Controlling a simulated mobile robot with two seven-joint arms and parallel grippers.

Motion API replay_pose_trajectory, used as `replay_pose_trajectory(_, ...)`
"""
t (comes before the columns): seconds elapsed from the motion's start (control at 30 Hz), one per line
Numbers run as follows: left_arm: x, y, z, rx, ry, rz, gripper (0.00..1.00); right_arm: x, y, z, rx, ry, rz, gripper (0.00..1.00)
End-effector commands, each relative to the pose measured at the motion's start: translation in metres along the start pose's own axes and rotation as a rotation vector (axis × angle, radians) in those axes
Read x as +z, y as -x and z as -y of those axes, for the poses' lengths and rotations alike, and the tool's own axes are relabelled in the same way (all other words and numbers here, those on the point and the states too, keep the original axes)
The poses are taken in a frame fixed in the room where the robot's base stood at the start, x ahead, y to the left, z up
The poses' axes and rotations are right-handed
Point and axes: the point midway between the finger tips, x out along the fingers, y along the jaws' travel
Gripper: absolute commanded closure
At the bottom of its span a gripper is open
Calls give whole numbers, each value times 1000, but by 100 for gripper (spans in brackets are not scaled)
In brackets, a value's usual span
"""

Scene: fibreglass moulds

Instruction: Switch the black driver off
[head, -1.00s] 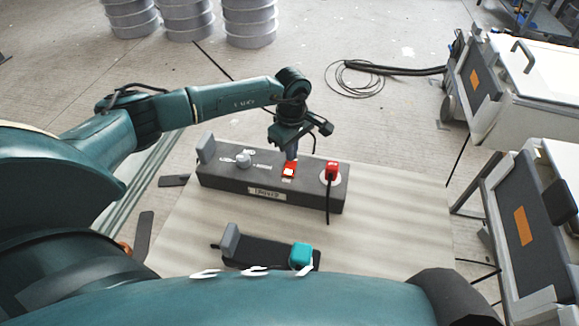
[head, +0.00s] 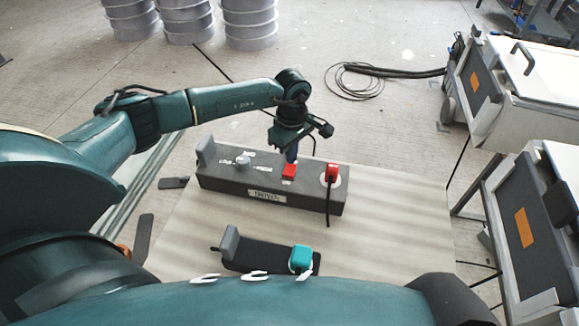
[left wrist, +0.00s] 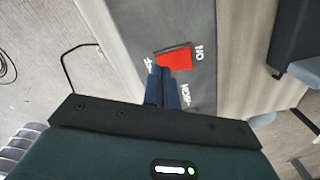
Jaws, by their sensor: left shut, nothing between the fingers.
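The black driver (head: 225,178) is a long dark box on the pale table. It bears a grey knob (head: 243,161), a red rocker switch (head: 289,172) and a red plug (head: 331,173) with a black cord. My left gripper (head: 291,158) points down at the far edge of the switch, shut and empty. In the left wrist view its shut fingertips (left wrist: 160,74) are right by the red switch (left wrist: 177,59), partly covering its side. I cannot tell whether they touch it. The switch looks plain red, with no bright patch. My right gripper is out of view.
A low black base (head: 258,254) with a grey upright and a teal block (head: 301,258) lies nearer on the table (head: 390,225). The table's right side is clear. Grey-white cabinets (head: 530,215) stand at the right, and ribbed drums (head: 187,20) at the back.

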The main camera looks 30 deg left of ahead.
Motion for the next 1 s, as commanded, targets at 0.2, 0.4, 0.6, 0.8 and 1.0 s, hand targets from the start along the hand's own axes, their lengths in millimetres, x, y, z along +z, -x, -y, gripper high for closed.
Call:
replay_pose_trajectory(0.2, 0, 22, 0, 0, 0, -1, 100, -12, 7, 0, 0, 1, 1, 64)
replay_pose_trajectory(0.4, 0, 38, 0, 1, 0, -1, 100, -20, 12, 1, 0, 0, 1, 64)
replay_pose_trajectory(0.6, 0, 53, 0, 1, 1, -1, 100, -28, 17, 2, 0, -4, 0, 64)
replay_pose_trajectory(0.8, 0, 60, 0, 0, 1, -1, 100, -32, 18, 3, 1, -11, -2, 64)
replay_pose_trajectory(1.0, 0, 60, 0, 0, 1, -1, 100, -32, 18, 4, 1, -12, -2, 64)
